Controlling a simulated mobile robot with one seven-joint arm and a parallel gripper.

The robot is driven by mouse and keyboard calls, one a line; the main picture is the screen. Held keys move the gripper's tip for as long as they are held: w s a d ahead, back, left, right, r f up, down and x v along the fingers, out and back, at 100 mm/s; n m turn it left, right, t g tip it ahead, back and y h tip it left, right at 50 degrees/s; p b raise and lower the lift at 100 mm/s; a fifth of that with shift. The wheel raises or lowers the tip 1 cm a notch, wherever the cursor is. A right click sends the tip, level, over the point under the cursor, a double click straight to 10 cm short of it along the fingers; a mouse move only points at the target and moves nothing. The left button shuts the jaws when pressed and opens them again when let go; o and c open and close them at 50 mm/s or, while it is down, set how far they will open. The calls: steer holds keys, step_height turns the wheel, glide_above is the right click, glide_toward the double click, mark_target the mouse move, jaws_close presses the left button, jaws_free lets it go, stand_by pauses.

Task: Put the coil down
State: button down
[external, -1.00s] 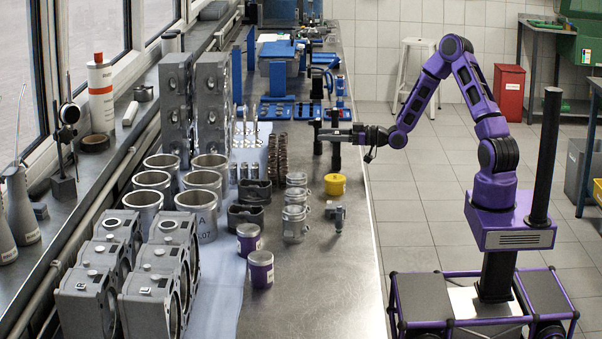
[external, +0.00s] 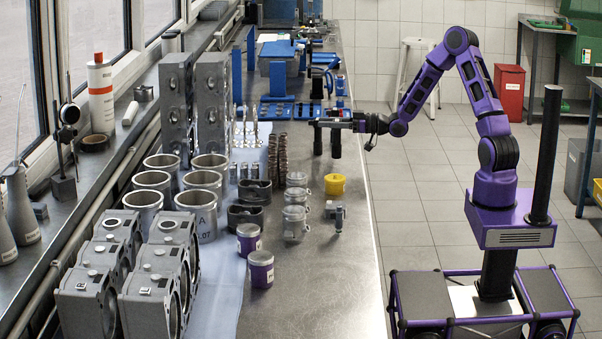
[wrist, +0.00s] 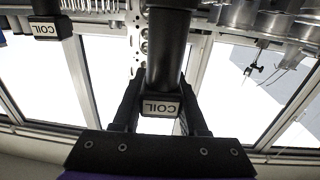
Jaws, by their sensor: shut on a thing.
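My gripper (external: 326,123) reaches in from the right over the bench, with its fingers pointing left. It is shut on a black cylindrical coil (external: 336,146), whose lower part hangs below the fingers. In the wrist view the held coil (wrist: 166,55) sits between the two fingers, with its white COIL label upside down. A second black coil (external: 318,140) is just left of the held one; it also shows in the wrist view (wrist: 48,27) at the upper left. I cannot tell whether the held coil touches the bench.
Copper-brown springs (external: 277,155) stand to the left. A yellow cup (external: 335,184) and several metal pistons (external: 295,222) are nearer the camera. Blue tooling (external: 290,108) lies behind. The metal bench (external: 320,285) is clear at the front right.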

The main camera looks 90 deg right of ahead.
step_height(320, 180, up, 6)
steer(key=shift+p, duration=0.35)
steer(key=w+a+n+g+y+b, duration=0.2)
steer(key=w+a+n+y, duration=0.45)
steer(key=a, duration=1.15)
steer(key=w+a+n+g+y+b, duration=0.1)
steer(key=w+a+y, duration=0.3)
steer(key=w+a, duration=0.95)
steer(key=s+a+n+g+y+b, duration=0.1)
steer(key=s+a+n+g+y, duration=0.35)
steer(key=a, duration=1.15)
steer(key=s+a+g+b, duration=0.1)
steer(key=s+a, duration=0.6)
steer(key=a, duration=0.8)
steer(key=s+a+n+g+y+b, duration=0.1)
steer(key=s+a+n+g+y, duration=0.35)
steer(key=a, duration=1.15)
step_height(320, 180, down, 10)
steer(key=s+m+t+h+b, duration=0.1)
steer(key=m+h+b, duration=0.1)
steer(key=shift+s+t, duration=0.15)
steer(key=shift+t, duration=0.25)
steer(key=shift+r, duration=0.1)
